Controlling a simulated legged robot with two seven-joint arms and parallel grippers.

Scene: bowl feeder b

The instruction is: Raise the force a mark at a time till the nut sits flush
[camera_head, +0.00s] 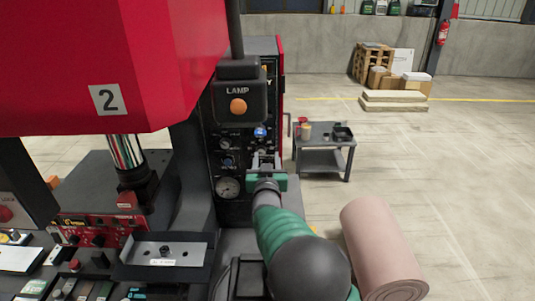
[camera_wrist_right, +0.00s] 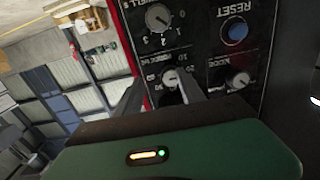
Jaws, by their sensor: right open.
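My right gripper (camera_head: 265,160) reaches up to the black control panel (camera_head: 232,130) of the red machine. In the wrist view the two fingers of my right gripper (camera_wrist_right: 163,88) stand apart on either side of a small dial knob (camera_wrist_right: 171,77) with a numbered scale. The fingers partly hide the knob, and I cannot tell whether they touch it. The label beside it is too blurred to read. A small dark piece (camera_head: 165,251) sits on a grey tray (camera_head: 190,249) at the lower left; I cannot tell whether it is the nut. My left gripper is out of view.
On the panel are another knob (camera_wrist_right: 158,17), a blue RESET button (camera_wrist_right: 236,31), a right-hand knob (camera_wrist_right: 238,80) and a round gauge (camera_head: 228,187). A LAMP box (camera_head: 238,92) hangs above. A pink roll (camera_head: 381,246) and a small cart (camera_head: 325,135) stand right.

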